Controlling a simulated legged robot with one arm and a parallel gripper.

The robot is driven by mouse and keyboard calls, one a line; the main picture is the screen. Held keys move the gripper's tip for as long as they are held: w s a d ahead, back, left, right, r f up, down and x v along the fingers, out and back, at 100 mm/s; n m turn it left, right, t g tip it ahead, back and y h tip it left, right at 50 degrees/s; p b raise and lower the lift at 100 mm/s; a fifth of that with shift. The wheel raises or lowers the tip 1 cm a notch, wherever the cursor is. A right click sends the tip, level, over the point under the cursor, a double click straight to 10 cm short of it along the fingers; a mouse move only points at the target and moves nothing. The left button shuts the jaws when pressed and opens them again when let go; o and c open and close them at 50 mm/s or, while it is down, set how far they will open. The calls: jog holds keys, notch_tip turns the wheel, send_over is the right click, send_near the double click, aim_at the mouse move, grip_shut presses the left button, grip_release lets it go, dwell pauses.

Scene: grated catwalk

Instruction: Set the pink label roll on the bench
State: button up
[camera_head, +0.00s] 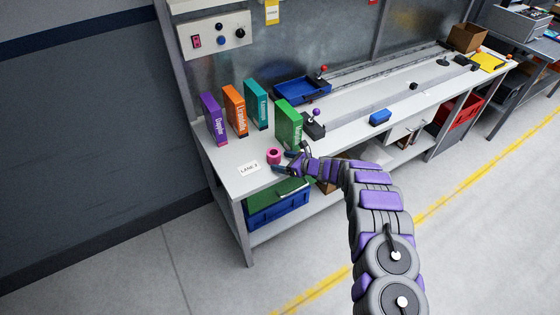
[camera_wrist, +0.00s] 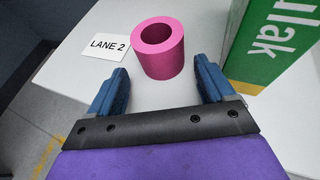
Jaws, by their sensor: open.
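The pink label roll (camera_head: 273,156) stands upright on the near left part of the bench (camera_head: 232,171), beside the LANE 2 card. In the wrist view the pink label roll (camera_wrist: 158,48) shows its round hole on top and rests on the pale bench top (camera_wrist: 195,18). My gripper (camera_head: 283,162) is just to the right of the roll in the head view. In the wrist view my gripper (camera_wrist: 160,88) is open, its two blue fingers apart, with the roll just beyond the fingertips and between their lines. Nothing is held.
The LANE 2 card (camera_head: 249,169) lies beside the roll. A green box (camera_head: 288,124) stands close behind my gripper, with teal (camera_head: 256,104), orange (camera_head: 235,110) and purple (camera_head: 214,118) boxes to its left. A blue tray (camera_head: 302,90) lies farther back.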

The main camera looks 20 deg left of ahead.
jog(key=p+v, duration=0.1)
jog(key=v, duration=0.9)
jog(key=shift+d+r, duration=0.2)
jog(key=shift+s, duration=0.1)
jog(key=s+d+r+n+g+h, duration=0.25)
jog(key=s+r+n, duration=0.35)
jog(key=s+r, duration=0.45)
jog(key=s+d+r+n+g+h, duration=0.1)
jog(key=s+d+r+n+g, duration=0.15)
jog(key=s+r+n, duration=0.6)
jog(key=s+d+r+n+h, duration=0.3)
jog(key=s+d, duration=0.8)
jog(key=s, duration=0.5)
jog(key=s+d+r+n+h, duration=0.3)
jog(key=s+d+r+h, duration=0.3)
jog(key=s+d, duration=0.6)
jog(key=s, duration=0.4)
jog(key=shift+s+d+n, duration=0.15)
jog(key=shift+d+n, duration=0.15)
jog(key=shift+n, duration=0.05)
